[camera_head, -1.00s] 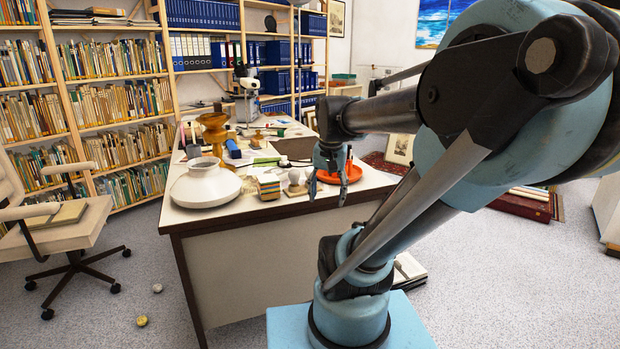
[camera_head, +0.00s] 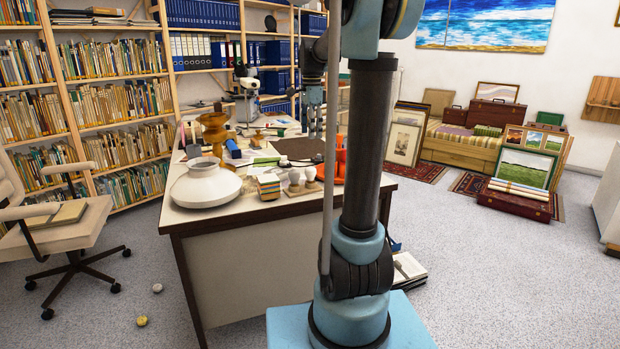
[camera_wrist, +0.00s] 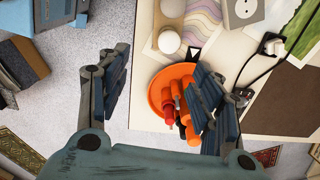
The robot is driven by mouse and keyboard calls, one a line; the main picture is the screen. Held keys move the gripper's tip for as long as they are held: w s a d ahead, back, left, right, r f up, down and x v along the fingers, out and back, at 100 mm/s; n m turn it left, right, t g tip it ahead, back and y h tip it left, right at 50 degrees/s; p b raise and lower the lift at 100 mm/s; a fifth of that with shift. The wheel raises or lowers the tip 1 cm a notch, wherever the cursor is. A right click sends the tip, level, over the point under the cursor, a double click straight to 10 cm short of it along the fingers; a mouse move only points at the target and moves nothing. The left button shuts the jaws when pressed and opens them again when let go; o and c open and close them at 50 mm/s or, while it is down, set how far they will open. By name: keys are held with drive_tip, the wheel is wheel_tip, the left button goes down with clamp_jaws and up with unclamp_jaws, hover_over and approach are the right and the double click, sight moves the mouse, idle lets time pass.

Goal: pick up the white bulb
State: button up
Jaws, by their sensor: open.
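Two small pale rounded objects stand side by side on the desk (camera_head: 235,218) near its front edge. The left one (camera_head: 294,177) looks like the white bulb on a stubby base; the other (camera_head: 310,174) is similar, and I cannot tell them apart surely. In the wrist view a white round top (camera_wrist: 169,40) and a second pale round top (camera_wrist: 172,8) lie towards the top of the picture. My gripper (camera_head: 312,120) is raised above the desk, pointing down. In the wrist view its spread fingers (camera_wrist: 160,65) are empty, apart from both round tops.
An orange dish (camera_wrist: 157,95) with red and orange items lies below my fingers, beside the round tops. A striped block (camera_head: 268,187) and a wide white vase (camera_head: 205,186) stand left of the bulbs. A dark mat (camera_wrist: 285,95) and a cable lie to the right in the wrist view.

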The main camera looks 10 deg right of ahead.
sight(310, 166)
drive_tip(key=shift+m, duration=0.5)
drive_tip(key=f, duration=0.5)
drive_tip(key=w+f, duration=0.1)
drive_tip(key=f, duration=0.5)
drive_tip(key=w+f, duration=0.1)
drive_tip(key=f, duration=0.5)
drive_tip(key=shift+w, duration=0.15)
drive_tip(key=c, duration=1)
